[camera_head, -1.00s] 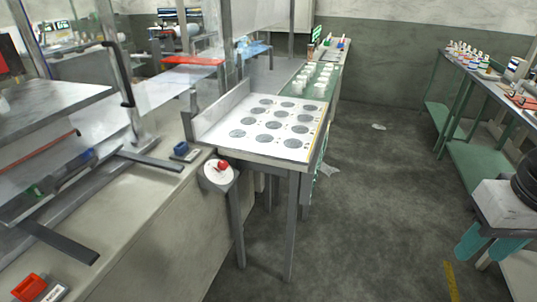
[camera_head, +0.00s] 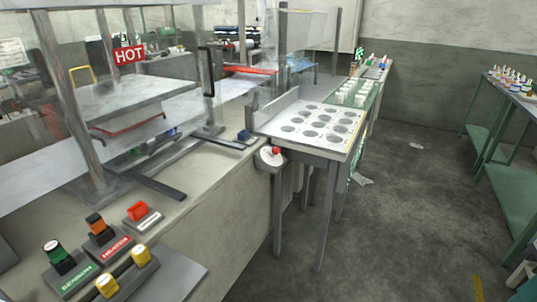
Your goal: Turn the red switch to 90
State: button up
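A red switch (camera_head: 137,211) sits on a small grey base with a white label on the counter (camera_head: 190,205), at the lower left. The label is too small to read, and I cannot tell the switch's angle. A second red knob (camera_head: 276,150) is on a round white dial (camera_head: 267,158) at the near left corner of the white table. My gripper is not in view.
An orange knob (camera_head: 95,223) on a base marked HEATER, a green knob (camera_head: 54,250) and yellow buttons (camera_head: 141,255) stand near the red switch. A press with a HOT sign (camera_head: 129,54) is behind them. The floor (camera_head: 400,220) at the right is mostly clear.

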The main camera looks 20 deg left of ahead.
aim_at(276, 150)
jog(key=u, duration=0.75)
jog(key=i, duration=1)
